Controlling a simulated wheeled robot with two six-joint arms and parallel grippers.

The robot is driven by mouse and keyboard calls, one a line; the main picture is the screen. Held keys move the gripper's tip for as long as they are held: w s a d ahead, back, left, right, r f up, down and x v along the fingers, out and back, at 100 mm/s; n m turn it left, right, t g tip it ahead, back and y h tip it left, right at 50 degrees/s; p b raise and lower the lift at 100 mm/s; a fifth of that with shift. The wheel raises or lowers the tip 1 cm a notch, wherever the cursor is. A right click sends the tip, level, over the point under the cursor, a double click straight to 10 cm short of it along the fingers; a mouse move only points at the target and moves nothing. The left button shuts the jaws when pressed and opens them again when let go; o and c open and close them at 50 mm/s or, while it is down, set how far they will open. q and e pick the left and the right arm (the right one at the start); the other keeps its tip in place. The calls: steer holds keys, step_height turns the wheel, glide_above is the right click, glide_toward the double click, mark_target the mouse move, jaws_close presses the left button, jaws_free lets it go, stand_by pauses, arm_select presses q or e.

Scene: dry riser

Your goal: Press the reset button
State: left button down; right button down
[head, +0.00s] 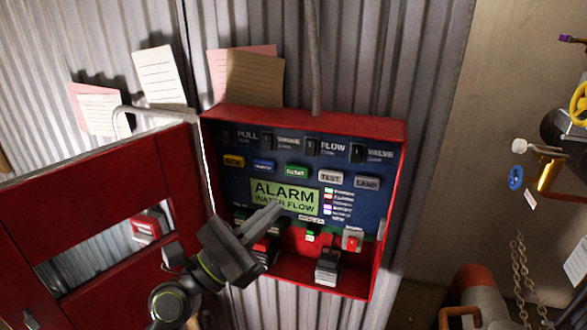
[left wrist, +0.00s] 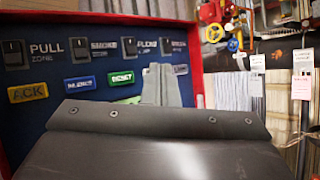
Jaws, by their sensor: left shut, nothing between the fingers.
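The reset button (head: 296,171) is a green, labelled button in the middle of the button row on the blue alarm panel (head: 225,190). The green reset button (left wrist: 122,78) also shows in the left wrist view, left of my fingers. My left gripper (head: 277,209) is shut and empty, in front of the panel. In the head view its tips overlap the lower part of the green display (head: 285,195), below the reset button. In the left wrist view the shut fingers (left wrist: 162,85) cover the place right of the reset button. I see no contact with the button.
A yellow ACK button (head: 233,162), blue button (head: 263,166), TEST button (head: 330,177) and LAMP button (head: 367,182) share the row. The red cabinet door (head: 95,190) stands open at left. Valves and pipes (head: 550,170) are at right.

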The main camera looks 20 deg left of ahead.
mark_target(301, 169)
steer(key=shift+s, duration=0.3)
